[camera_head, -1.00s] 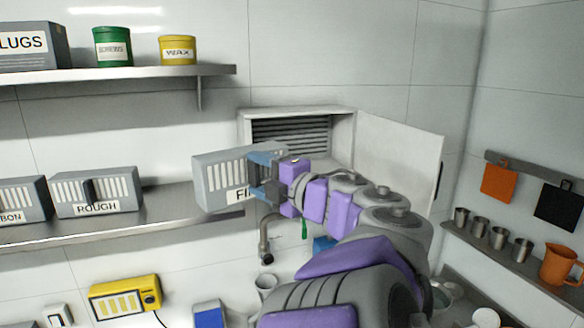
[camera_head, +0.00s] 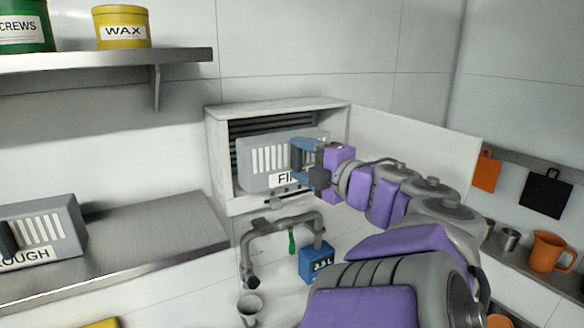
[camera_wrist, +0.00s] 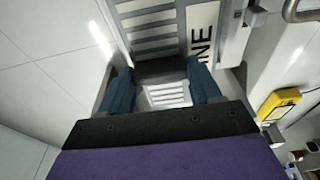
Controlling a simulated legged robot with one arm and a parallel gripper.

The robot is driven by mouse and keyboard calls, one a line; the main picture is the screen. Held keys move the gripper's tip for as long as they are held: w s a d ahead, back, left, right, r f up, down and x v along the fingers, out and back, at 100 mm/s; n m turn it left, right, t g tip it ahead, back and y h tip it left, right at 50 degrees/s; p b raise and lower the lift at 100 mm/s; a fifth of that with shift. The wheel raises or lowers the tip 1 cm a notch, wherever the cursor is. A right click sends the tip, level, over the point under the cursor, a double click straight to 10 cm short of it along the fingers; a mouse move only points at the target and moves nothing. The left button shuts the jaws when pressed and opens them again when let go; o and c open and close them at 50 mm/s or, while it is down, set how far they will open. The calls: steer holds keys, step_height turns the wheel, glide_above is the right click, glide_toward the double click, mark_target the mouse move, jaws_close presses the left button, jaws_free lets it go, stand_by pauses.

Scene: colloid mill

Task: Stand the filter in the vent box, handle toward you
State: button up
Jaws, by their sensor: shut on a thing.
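The grey filter (camera_head: 266,165), with white slots and a label whose visible letters start "FI", is held upright in front of the vent box opening. My gripper (camera_head: 303,160) is shut on its handle side, which faces me; the fingers hide the handle. In the wrist view the filter (camera_wrist: 150,30) fills the space beyond the fingers (camera_wrist: 160,88), and the label end reads "NE". The vent box (camera_head: 216,150) is a white wall box with dark louvres inside. Its door (camera_head: 410,150) stands open to the right. I cannot tell how far the filter is inside the box.
A metal shelf (camera_head: 150,240) at left bears the ROUGH filter (camera_head: 45,228). A pipe (camera_head: 275,228) and a blue block (camera_head: 318,262) are below the box. An upper shelf (camera_head: 110,58) holds tins. An orange jug (camera_head: 548,252) stands at right.

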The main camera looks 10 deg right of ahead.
steer(key=w+f, duration=0.1)
steer(key=w, duration=0.4)
steer(key=w+a+f+p, duration=0.1)
steer(key=w, duration=0.4)
steer(key=w+f+p, duration=0.1)
steer(key=w+f, duration=0.1)
steer(key=w, duration=0.3)
steer(key=shift+w+a, duration=0.1)
steer(key=shift+a, duration=0.3)
steer(key=shift+w+f, duration=0.1)
steer(key=shift+f, duration=0.45)
steer(key=shift+a, duration=0.1)
steer(key=o, duration=1.4)
steer(key=shift+r, duration=0.1)
